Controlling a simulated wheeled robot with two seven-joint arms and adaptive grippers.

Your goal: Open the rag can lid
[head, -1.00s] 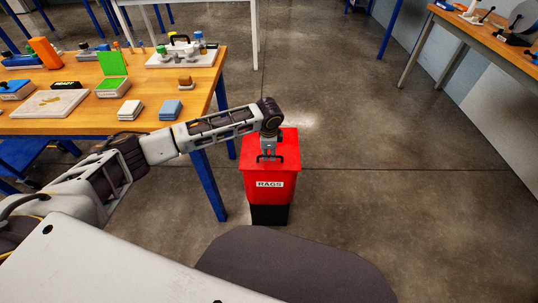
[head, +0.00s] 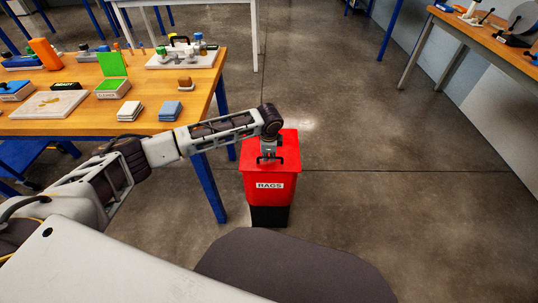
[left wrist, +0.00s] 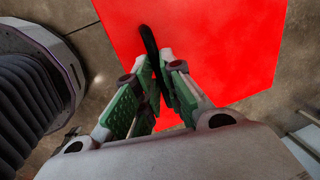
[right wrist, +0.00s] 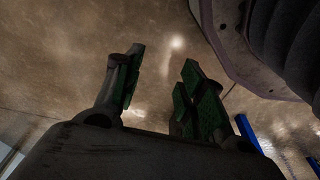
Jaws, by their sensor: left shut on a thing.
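The red rag can (head: 270,199) stands on the floor on a black base, with a white "RAGS" label on its front. Its red lid (head: 288,148) looks down on the can. My left gripper (head: 268,151) reaches down over the lid and is shut on its black handle (left wrist: 148,42). In the left wrist view the green-padded fingers (left wrist: 162,72) close around this handle, with the red lid (left wrist: 225,45) behind. The left arm hides part of the lid in the head view. My right gripper (right wrist: 160,75) is open and empty over bare floor.
A wooden table (head: 90,125) with blue legs stands left of the can, holding boxes, stacked cloths and a tray. Another bench (head: 480,35) is at the upper right. The floor (head: 380,190) right of the can is clear.

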